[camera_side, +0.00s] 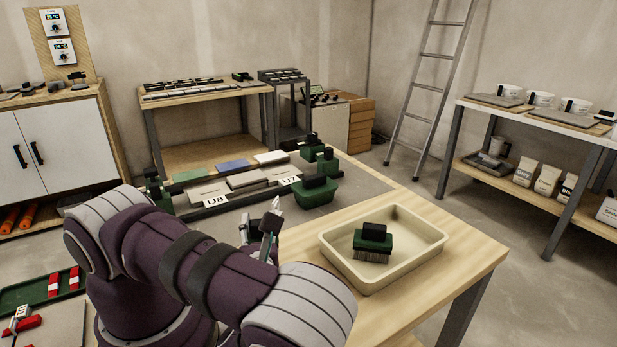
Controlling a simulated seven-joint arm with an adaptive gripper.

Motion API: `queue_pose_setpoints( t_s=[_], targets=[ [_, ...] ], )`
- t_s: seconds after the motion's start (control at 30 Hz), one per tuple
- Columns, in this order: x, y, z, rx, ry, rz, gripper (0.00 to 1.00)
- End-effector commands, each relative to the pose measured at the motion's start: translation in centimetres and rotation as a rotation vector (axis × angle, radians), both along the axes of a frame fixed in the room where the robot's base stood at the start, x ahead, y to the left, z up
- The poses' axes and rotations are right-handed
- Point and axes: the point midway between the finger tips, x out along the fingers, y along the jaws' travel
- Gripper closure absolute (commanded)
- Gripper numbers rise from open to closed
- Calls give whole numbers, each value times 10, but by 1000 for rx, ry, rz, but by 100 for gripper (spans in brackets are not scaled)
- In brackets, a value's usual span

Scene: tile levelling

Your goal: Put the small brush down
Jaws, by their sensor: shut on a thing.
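My gripper (262,236) is at the near edge of the work table, partly hidden behind my own arm. It is shut on a slim thing, taken to be the small brush; its shape and bristles are too small and covered to make out. A larger green brush (372,241) with a black grip and pale bristles stands in a cream tray (424,257), to the right of my gripper and apart from it.
Behind my gripper, tiles (233,167) lie in a dark frame with labels U8 and U7. A green tub-like block with a black top (316,192) stands beside them. Bare wood (463,254) shows around the tray. A red-and-white-pieced green tray (42,291) is at lower left.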

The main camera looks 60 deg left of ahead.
Motion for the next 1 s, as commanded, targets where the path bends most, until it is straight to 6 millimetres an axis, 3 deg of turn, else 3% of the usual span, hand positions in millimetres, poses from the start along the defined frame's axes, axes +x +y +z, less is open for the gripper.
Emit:
queue_pose_setpoints(
  t_s=[0.2,0.4,0.53,0.7,1.0],
  targets=[
    [61,42,-7,0,-9,7,100],
    [101,67,-11,1,-4,3,100],
    [114,75,-16,2,0,0,100],
    [112,74,-46,2,4,0,100],
    [112,74,-49,1,1,1,100]
  ],
)
